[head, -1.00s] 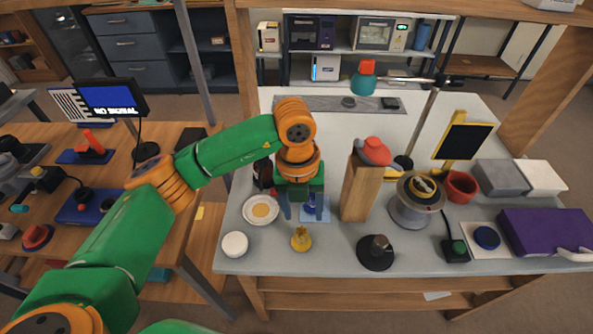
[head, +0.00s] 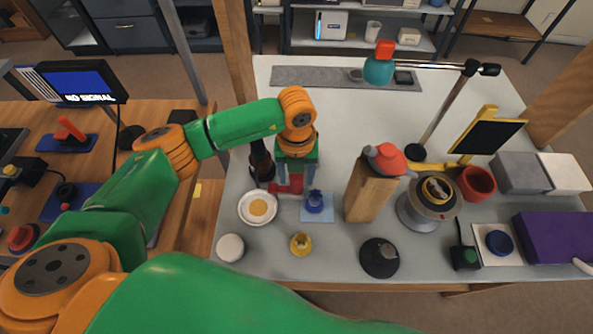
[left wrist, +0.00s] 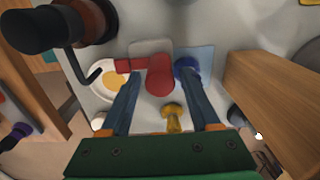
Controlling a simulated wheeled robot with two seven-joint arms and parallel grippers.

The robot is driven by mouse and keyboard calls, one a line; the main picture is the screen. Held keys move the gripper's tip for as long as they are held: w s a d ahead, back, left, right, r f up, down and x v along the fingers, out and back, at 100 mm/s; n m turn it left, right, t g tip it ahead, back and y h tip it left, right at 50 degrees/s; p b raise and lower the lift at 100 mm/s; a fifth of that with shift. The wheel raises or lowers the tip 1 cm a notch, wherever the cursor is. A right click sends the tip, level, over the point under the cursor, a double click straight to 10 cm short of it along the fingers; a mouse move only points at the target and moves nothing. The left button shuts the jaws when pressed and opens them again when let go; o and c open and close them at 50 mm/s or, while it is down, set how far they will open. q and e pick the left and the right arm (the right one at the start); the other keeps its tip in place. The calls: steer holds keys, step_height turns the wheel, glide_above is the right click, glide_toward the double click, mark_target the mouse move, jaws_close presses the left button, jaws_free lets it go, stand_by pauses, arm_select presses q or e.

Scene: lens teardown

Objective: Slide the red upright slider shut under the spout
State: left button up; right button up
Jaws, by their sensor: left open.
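The red slider (head: 291,186) stands on the table behind the white dish, partly hidden by my left gripper. In the left wrist view the red slider (left wrist: 159,76) shows an upright rounded part and a bar reaching left, over a grey plate. My left gripper (head: 297,179) is open above it. Its two blue fingers (left wrist: 160,98) appear on either side of the red part, and I cannot tell whether they touch it. A dark bottle-like body (head: 262,161) stands left of the gripper. In the wrist view a thin bent black tube (left wrist: 88,76), perhaps the spout, hangs near the bar. My right gripper is out of view.
The white dish (head: 243,214) with a yellow centre is in front. A blue knob (head: 315,201) on a light blue square and a wooden block (head: 365,192) with a red top stand to the right. A yellow piece (head: 301,244) and white puck (head: 230,248) are near the front edge.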

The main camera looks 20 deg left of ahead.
arm_select(q)
steer(key=shift+w+f, duration=0.15)
steer(key=shift+w, duration=0.05)
steer(key=shift+s, duration=0.1)
jaws_close()
stand_by(1.1)
